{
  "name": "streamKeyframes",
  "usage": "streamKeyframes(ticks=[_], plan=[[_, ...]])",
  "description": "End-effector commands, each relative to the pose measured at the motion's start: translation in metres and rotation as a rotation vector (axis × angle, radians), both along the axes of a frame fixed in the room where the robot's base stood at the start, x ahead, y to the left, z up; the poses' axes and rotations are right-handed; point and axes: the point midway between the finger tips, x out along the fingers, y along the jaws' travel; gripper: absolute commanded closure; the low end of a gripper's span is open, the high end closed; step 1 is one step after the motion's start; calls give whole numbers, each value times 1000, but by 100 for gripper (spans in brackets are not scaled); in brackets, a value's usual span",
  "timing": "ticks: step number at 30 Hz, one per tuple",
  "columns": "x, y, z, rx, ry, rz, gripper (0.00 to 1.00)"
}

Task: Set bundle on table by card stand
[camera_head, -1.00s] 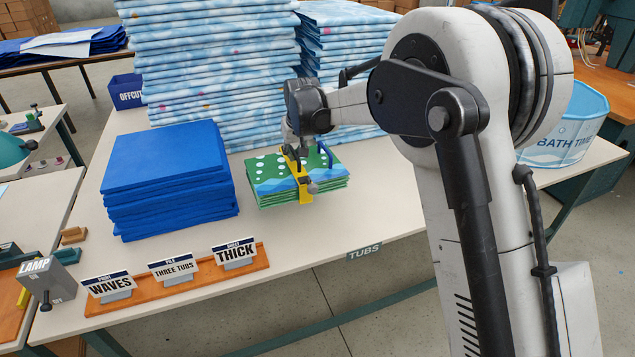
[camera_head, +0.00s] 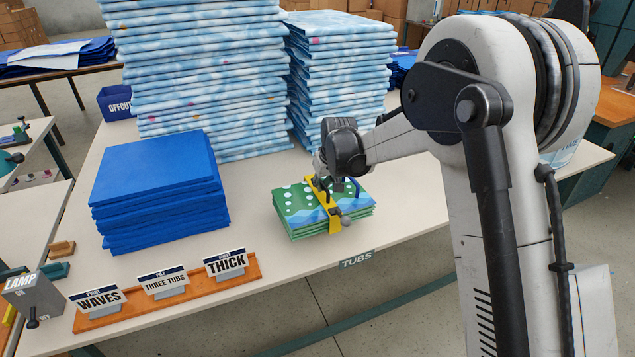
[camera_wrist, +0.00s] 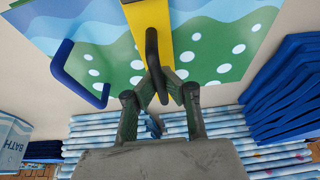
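The bundle (camera_head: 300,199) is a flat stack of green and blue sheets with white dots, bound by a yellow clamp (camera_head: 334,214) with a dark handle. It is right of the card stand (camera_head: 183,302), over the table (camera_head: 410,200); I cannot tell whether it touches the tabletop. The stand is an orange base with cards reading WAVES, THREE TUBS and THICK. My gripper (camera_head: 325,178) is at the clamp. In the wrist view my fingers (camera_wrist: 161,86) close around the dark handle, and the bundle's dotted top (camera_wrist: 215,40) fills the upper part.
A blue folded stack (camera_head: 157,190) is left of the bundle. Tall light-blue patterned stacks (camera_head: 210,80) stand behind. A grey LAMP box (camera_head: 35,303) is at the left end and an OFFCUT bin (camera_head: 116,103) at the back left. Bare tabletop lies right of the bundle.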

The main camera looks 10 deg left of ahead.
Motion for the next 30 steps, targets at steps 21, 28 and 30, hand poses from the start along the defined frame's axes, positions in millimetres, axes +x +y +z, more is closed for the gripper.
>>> streamKeyframes(ticks=[21,28,30], plan=[[0,1,-38,0,-1,0,100],[0,0,-39,0,0,0,76],[0,0,-39,0,0,0,76]])
